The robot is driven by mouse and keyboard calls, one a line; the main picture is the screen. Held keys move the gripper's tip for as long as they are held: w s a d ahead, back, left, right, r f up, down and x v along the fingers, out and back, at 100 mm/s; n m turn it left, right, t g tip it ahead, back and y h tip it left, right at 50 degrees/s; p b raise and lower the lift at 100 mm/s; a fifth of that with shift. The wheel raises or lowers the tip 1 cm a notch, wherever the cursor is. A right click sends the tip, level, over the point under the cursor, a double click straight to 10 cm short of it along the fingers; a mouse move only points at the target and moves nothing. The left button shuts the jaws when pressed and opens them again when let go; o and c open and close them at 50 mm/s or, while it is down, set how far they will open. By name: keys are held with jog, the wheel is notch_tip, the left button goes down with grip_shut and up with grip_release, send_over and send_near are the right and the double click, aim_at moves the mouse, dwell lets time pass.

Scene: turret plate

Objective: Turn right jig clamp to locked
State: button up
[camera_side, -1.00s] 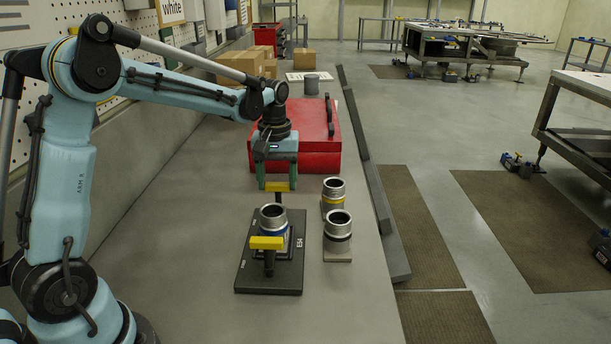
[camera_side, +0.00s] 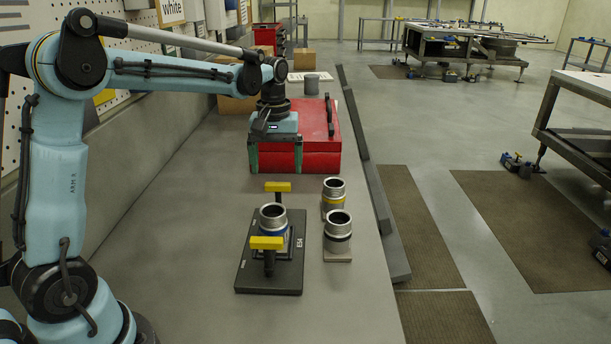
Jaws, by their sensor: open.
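A dark jig plate (camera_side: 254,278) marked "E54" lies on the bench and holds an upright grey metal cylinder with a blue band (camera_side: 272,218). Two clamps with yellow bar handles flank the cylinder. The far clamp handle (camera_side: 278,187) and the near clamp handle (camera_side: 267,242) both lie crosswise in the picture. I cannot tell which one is the right clamp, nor read the lock markings. My gripper (camera_side: 276,162) is open and empty, its green fingers pointing down wide apart. It shows above the far handle in the picture, clear of it, in front of the red toolbox.
A red toolbox (camera_side: 322,135) stands behind my gripper. A dark rail (camera_side: 372,180) runs along the bench's right edge. The bench left of the plate is clear.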

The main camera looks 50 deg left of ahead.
notch_tip(320, 180, up, 8)
dwell(0.4)
jog(key=shift+s, duration=0.1)
jog(key=s+d+f+m+t, duration=0.7)
jog(key=s+d+f+m, duration=0.1)
jog(key=s, duration=0.6)
jog(key=shift+d+m, duration=0.5)
jog(key=shift+d, duration=0.65)
